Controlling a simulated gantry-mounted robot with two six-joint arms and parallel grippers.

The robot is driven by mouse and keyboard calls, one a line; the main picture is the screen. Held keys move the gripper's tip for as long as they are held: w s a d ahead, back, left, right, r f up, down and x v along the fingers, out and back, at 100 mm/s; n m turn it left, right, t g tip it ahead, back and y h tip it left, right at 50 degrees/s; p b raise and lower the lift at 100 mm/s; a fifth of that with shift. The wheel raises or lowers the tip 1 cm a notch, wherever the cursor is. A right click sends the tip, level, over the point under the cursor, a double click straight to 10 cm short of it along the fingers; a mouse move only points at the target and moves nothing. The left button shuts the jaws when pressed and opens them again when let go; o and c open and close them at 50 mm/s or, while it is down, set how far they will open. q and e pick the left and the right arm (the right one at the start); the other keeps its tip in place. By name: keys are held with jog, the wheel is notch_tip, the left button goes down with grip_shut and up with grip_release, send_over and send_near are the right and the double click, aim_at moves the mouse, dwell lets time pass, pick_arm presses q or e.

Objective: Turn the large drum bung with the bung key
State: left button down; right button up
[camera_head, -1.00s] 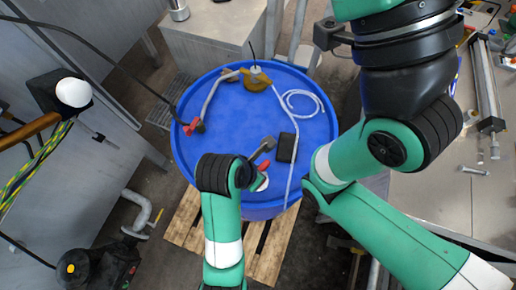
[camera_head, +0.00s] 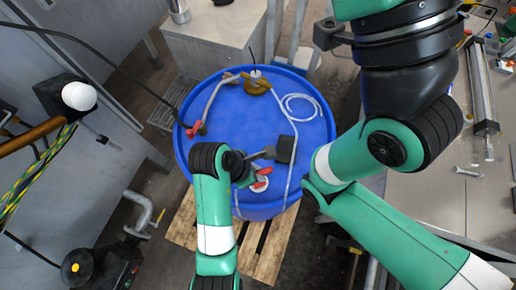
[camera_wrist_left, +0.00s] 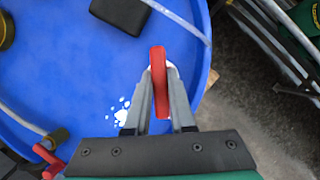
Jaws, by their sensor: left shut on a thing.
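The blue drum (camera_head: 225,140) stands upright on a pallet, seen from above. My left gripper (camera_head: 257,176) is over the drum's near edge. In the left wrist view its two fingers (camera_wrist_left: 159,88) are shut on the red bung key (camera_wrist_left: 158,70), one on each side of it. The key's red also shows in the head view (camera_head: 264,171). A white round part, probably the large bung (camera_head: 260,184), lies just under the gripper and is partly covered. I cannot tell how the key sits in it. My right gripper is out of view.
A black box (camera_head: 286,149) lies on the lid close to my left gripper. A pale hose (camera_head: 293,165) crosses the lid to the right. A brass-coloured fitting (camera_head: 257,86) and a red-handled fitting (camera_head: 194,129) sit at the far and left rim. A wooden pallet (camera_head: 185,222) is below.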

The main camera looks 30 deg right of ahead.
pick_arm(q)
jog(key=shift+m+g, duration=0.3)
jog(key=shift+m, duration=0.7)
jog(key=m+g+b, duration=0.1)
jog(key=m+b, duration=0.1)
jog(key=shift+f+m+y, duration=0.15)
jog(key=shift+m+y, duration=0.25)
jog(key=shift+m, duration=0.3)
